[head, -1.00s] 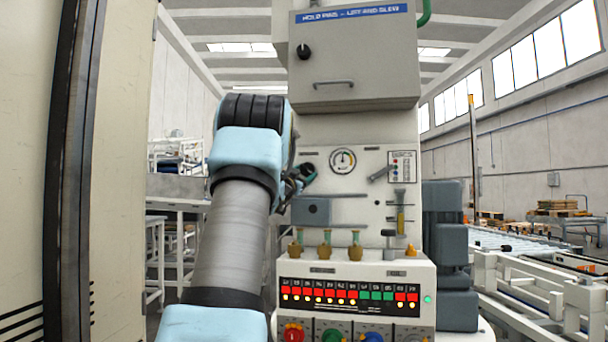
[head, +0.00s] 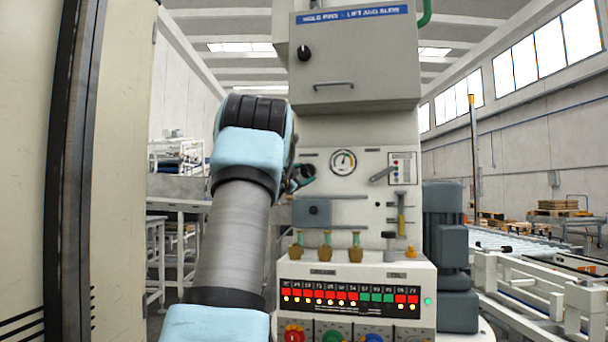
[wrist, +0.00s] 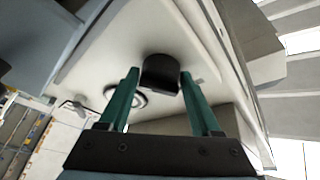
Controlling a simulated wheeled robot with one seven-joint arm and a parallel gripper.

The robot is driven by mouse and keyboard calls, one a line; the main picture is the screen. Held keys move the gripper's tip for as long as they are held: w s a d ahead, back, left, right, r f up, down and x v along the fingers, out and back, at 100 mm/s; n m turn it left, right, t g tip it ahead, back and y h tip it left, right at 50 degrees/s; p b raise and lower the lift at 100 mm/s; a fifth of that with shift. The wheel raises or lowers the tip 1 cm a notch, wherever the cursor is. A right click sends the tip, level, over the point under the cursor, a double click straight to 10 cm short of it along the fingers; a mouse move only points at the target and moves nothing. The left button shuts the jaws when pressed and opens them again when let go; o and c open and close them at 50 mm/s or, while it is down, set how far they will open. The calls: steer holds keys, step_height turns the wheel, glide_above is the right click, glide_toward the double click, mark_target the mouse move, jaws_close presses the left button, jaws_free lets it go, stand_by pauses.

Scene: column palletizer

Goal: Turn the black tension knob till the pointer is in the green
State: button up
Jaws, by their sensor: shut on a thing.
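The black knob (wrist: 160,72) sits on the pale machine panel in the wrist view, between the two green fingers of my gripper (wrist: 159,78). My gripper is shut on the knob. In the head view my gripper (head: 300,176) is at the panel, just left of the round dial gauge (head: 343,162), and mostly covers the knob. The gauge has a white face and dark rim. Its pointer stands near upright, leaning slightly right; the green zone is too small to place exactly. The gauge (wrist: 122,98) shows partly behind the left finger in the wrist view.
A grey cabinet (head: 355,65) with a handle juts out above the panel. Below are several brass fittings (head: 326,250) and a box with red and green indicators (head: 350,292). A lever (head: 381,174) is right of the gauge. A beige post (head: 120,170) stands at left.

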steer(key=shift+r+m+g, duration=0.25)
steer(key=shift+m+g, duration=0.25)
steer(key=shift+m, duration=0.4)
steer(key=shift+a, duration=0.1)
steer(key=o, duration=1.3)
steer(key=shift+f, duration=0.1)
steer(key=shift+o, duration=0.2)
steer(key=b+v, duration=0.1)
steer(key=v, duration=0.9)
steer(key=shift+s+a+f+b, duration=0.15)
steer(key=shift+s+a+b, duration=0.05)
steer(key=shift+s+b, duration=0.15)
